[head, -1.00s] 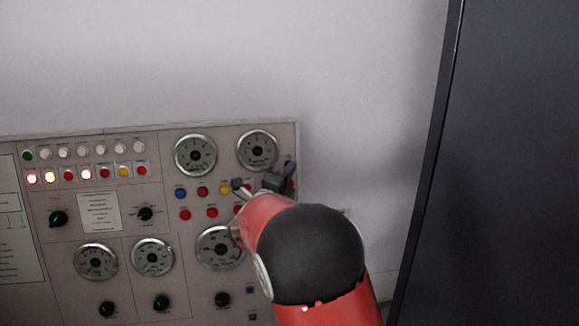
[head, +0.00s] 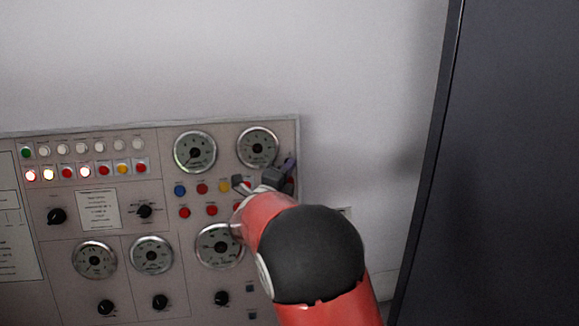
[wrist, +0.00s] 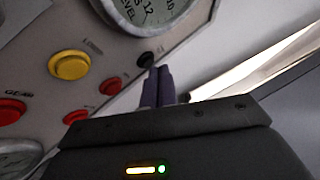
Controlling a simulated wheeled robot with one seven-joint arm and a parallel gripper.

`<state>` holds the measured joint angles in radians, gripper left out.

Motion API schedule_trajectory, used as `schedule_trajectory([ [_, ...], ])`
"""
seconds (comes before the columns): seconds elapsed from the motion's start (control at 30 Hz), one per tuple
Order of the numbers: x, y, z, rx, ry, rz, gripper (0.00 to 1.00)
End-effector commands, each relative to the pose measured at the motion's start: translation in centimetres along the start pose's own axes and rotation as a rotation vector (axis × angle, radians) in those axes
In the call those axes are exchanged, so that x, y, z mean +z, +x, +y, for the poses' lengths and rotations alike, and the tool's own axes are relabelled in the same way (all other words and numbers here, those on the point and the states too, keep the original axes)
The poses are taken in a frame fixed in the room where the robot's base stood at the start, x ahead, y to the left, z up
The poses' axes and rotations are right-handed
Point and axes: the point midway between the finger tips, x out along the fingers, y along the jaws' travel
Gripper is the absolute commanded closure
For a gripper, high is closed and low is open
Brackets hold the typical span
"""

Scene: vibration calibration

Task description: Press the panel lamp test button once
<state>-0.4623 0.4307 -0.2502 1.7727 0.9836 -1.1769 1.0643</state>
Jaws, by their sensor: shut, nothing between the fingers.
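The grey control panel (head: 120,222) stands against the wall. In the wrist view a small black button (wrist: 146,59) sits near the panel's right edge, below a round gauge; its label is too blurred to read. My gripper (wrist: 158,72) is shut and empty, its two dark purple fingers side by side. The fingertips appear just below the black button and partly overlap its lower edge; I cannot tell whether they touch it. In the head view my gripper (head: 290,163) is at the panel's upper right, and my wrist hides the buttons behind it.
A yellow button (wrist: 70,65) and red buttons (wrist: 110,85) lie left of the fingers. A gauge (head: 257,147) is just above my gripper. Several lamps at the left (head: 31,175) are lit. A dark cabinet (head: 500,170) stands at the right.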

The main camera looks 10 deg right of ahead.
Motion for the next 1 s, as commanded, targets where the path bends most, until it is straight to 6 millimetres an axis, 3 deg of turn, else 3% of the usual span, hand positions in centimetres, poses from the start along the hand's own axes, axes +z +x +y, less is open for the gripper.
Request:
schedule_trajectory([
  [1.0,0.42,0.53,0.37,0.000,0.001,0.000,1.00],
])
